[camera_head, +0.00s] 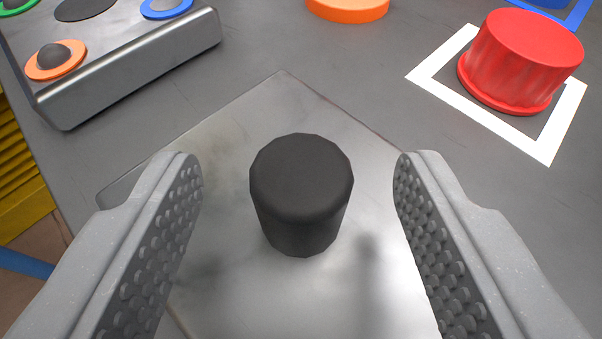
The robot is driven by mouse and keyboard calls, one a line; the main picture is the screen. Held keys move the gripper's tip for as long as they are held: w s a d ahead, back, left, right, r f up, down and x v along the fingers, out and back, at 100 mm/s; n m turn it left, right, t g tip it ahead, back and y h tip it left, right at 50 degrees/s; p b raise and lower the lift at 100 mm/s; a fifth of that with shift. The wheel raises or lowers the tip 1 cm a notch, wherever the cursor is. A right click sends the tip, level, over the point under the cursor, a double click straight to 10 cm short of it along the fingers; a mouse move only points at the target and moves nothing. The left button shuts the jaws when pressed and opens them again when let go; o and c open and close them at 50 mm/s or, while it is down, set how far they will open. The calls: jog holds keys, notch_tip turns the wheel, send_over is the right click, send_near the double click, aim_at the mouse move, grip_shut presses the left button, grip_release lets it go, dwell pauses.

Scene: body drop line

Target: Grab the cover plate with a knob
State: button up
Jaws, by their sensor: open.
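The cover plate (285,105) is a flat, shiny silver-grey sheet lying on the grey table, its near part running out of the picture. A black upright knob (302,195) stands on it in the middle of the view. My gripper (298,170) is open, with one studded grey finger on each side of the knob. There is a clear gap between the knob and both fingers. My gripper holds nothing.
A red cylinder (520,60) stands inside a white square outline (425,75) at the upper right. A metal box (130,85) with coloured rings is at the upper left. An orange disc (347,8) lies at the top. The table edge is at the left.

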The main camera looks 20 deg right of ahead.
aim_at(302, 181)
jog(key=b+x, duration=0.1)
jog(key=x, duration=0.3)
jog(key=shift+w+d+f, duration=0.15)
grip_shut()
